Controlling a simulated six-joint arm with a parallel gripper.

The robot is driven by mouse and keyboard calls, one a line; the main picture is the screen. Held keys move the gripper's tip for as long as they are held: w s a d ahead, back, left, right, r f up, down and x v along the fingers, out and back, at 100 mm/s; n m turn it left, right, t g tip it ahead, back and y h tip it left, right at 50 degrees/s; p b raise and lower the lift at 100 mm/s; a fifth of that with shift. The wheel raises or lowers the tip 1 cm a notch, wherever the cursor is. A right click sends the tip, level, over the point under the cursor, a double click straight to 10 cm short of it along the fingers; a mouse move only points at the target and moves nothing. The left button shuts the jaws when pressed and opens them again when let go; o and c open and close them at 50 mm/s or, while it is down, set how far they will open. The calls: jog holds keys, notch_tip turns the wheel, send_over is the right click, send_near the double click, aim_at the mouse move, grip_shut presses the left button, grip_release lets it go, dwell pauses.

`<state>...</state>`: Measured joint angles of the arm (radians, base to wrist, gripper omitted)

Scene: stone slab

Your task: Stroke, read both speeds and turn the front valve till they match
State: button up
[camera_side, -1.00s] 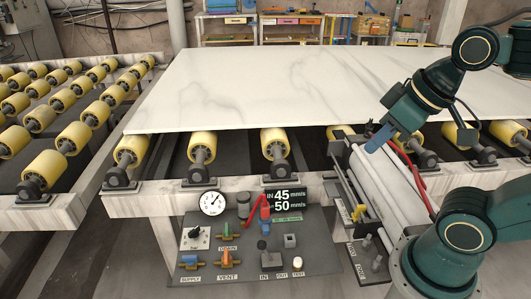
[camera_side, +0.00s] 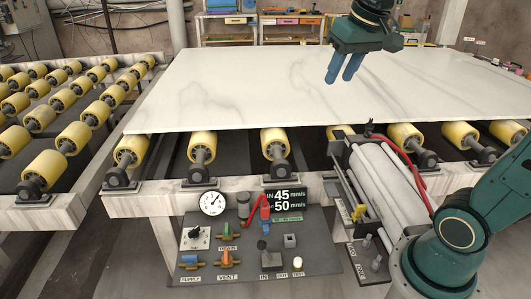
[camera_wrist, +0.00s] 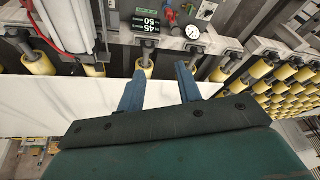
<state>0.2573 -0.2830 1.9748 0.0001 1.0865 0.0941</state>
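The dark speed display (camera_side: 286,200) on the panel reads IN 45 mm/s above and 50 mm/s below; it also shows upside down in the wrist view (camera_wrist: 147,25). Below it the control panel (camera_side: 315,262) has small blue, orange and dark valves and knobs, with labels such as SUPPLY, VENT, DRAIN, IN and OUT. A pale cylinder (camera_side: 385,185) with a yellow part (camera_side: 359,212) stands right of the panel. I cannot tell which valve is the front one. My gripper (camera_side: 339,80) is above the slab, its two blue fingers apart and empty, also in the wrist view (camera_wrist: 160,72).
A white marble slab (camera_side: 230,85) lies on yellow rollers (camera_side: 203,145). A round gauge (camera_side: 212,203) sits left of the display. A red hose (camera_side: 412,170) runs along the cylinder. More rollers (camera_side: 45,167) stand at the left. Shelves are at the back.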

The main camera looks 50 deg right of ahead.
jog(key=w+d+m+g, duration=0.1)
jog(key=w+d+m, duration=0.2)
jog(key=w+d, duration=0.75)
jog(key=m+g+y, duration=0.1)
jog(key=m+g, duration=0.2)
jog(key=m, duration=0.5)
send_over(371, 120)
notch_tip(371, 120, down, 16)
jog(key=shift+d+f, duration=0.15)
jog(key=shift+f, duration=0.2)
jog(key=shift+f, duration=6.7)
jog(key=shift+c, duration=0.2)
grip_shut()
